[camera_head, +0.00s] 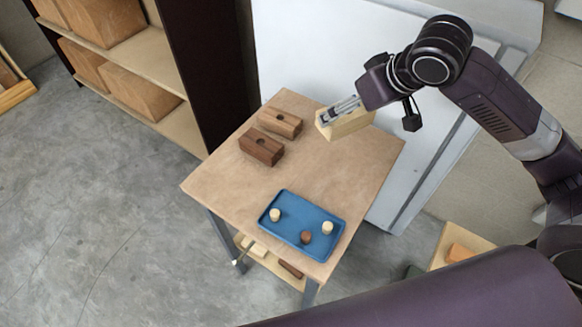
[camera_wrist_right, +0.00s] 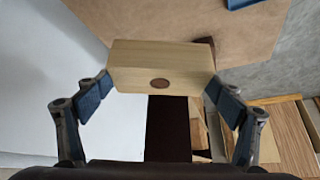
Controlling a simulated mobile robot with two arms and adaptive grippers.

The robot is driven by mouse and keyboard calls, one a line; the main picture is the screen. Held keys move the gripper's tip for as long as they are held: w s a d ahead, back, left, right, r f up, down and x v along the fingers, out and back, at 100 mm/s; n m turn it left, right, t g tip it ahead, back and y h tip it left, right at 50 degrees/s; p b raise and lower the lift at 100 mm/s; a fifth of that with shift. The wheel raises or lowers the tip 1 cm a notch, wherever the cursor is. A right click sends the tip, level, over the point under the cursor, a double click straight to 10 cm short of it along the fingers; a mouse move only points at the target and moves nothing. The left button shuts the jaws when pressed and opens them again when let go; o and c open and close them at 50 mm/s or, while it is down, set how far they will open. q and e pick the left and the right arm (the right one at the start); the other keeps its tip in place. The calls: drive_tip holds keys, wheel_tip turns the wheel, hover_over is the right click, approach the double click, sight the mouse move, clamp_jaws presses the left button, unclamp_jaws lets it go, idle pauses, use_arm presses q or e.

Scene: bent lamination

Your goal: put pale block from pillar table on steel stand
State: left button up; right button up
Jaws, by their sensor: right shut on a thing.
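The pale block (camera_head: 347,122) is a light wooden block over the back right part of the wooden-topped table (camera_head: 213,184). My right gripper (camera_head: 340,110) comes in from the right and is shut on it. In the right wrist view the pale block (camera_wrist_right: 161,68) sits between the two blue-padded fingers (camera_wrist_right: 160,90), with a dark round spot on its face. It appears held above the tabletop, though the gap is hard to judge. The left gripper is not in view. I cannot make out which thing is the steel stand.
Two darker blocks, a brown one (camera_head: 280,123) and a dark brown one (camera_head: 261,147), lie on the table. A blue tray (camera_head: 288,232) with small pegs is at its front. A shelf with boxes (camera_head: 148,97) stands at left. A pale grey surface (camera_head: 300,50) is behind.

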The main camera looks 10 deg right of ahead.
drive_tip(key=shift+w+d+r, duration=0.45)
drive_tip(key=shift+d+r, duration=0.1)
drive_tip(key=shift+w+d+r+n, duration=0.15)
drive_tip(key=shift+r+n, duration=0.1)
drive_tip(key=shift+n, duration=0.05)
drive_tip(key=shift+d+f, duration=0.1)
drive_tip(key=p, duration=0.2)
hover_over(341, 168)
wheel_tip(341, 168, down, 15)
drive_tip(key=shift+f, duration=0.15)
wheel_tip(341, 168, down, 4)
drive_tip(key=shift+f, duration=0.15)
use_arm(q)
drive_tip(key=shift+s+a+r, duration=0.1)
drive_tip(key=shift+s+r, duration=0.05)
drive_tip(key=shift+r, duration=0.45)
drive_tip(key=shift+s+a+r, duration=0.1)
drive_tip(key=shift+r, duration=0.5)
use_arm(e)
drive_tip(key=o, duration=1.2)
drive_tip(key=shift+f, duration=0.15)
